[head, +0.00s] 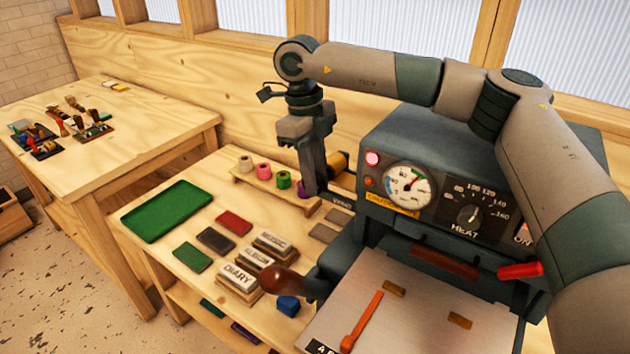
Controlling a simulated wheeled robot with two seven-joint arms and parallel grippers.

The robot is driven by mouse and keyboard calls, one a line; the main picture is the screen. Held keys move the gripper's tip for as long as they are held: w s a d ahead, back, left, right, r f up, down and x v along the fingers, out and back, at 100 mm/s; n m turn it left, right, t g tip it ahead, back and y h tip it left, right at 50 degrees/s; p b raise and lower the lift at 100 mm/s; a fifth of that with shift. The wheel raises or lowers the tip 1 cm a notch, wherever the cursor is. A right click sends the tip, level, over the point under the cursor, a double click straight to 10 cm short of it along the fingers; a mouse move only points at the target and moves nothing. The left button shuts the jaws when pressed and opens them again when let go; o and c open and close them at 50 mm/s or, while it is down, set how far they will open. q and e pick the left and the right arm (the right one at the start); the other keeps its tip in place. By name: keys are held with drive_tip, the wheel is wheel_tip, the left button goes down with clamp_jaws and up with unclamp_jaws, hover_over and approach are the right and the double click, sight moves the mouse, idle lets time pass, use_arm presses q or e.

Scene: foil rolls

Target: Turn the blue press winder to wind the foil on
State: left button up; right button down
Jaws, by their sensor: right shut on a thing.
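The dark blue press (440,150) stands at the right, with a round gauge, a heat dial and a lit pink lamp on its front. A gold foil roll (338,162) sits at its left side, partly hidden behind my right gripper. A "WIND" label (342,204) is just below. My right gripper (314,188) points down at the press's left side and is shut on the winder, which the fingers hide almost wholly. How far the winder is turned cannot be seen. My left gripper is not in view.
A wooden rack (270,190) with several foil rolls stands close left of my right gripper. A green tray (167,211), coloured pads and lettered blocks (240,278) lie on the bench. The press's brown-knobbed lever (283,281) juts out in front. Another table (140,135) holds tools.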

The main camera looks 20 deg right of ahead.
drive_tip(key=c, duration=1.6)
unclamp_jaws()
drive_tip(key=shift+r, duration=0.1)
